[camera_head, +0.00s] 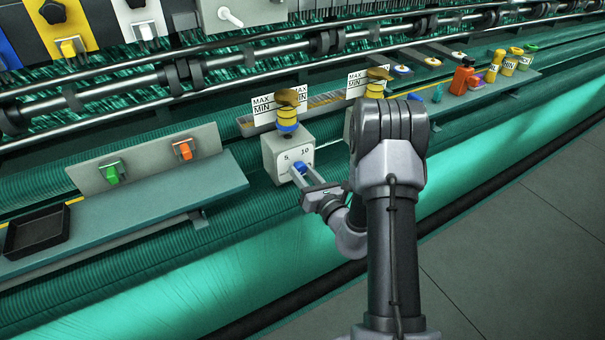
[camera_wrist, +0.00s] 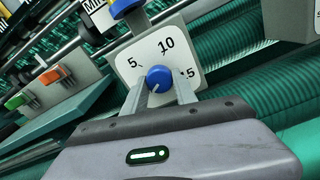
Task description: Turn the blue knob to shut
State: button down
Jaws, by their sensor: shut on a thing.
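The blue knob (camera_head: 300,168) sits on the front of a grey box with a white dial face (camera_head: 291,160). In the wrist view my gripper (camera_wrist: 160,88) is shut on the knob, which partly hides behind the fingers.
A yellow and blue cup (camera_head: 287,120) stands above the box, by MAX/MIN cards. To the left, a shelf holds a green switch (camera_head: 113,172), an orange switch (camera_head: 183,149) and a black tray (camera_head: 37,231). Small bottles (camera_head: 495,67) stand on the right shelf.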

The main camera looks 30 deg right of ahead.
jog(key=c, duration=1)
grip_release()
jog(key=s, duration=1.7)
jog(key=shift+s+d+p, duration=0.25)
jog(key=shift+d+p, duration=0.05)
jog(key=shift+p, duration=0.1)
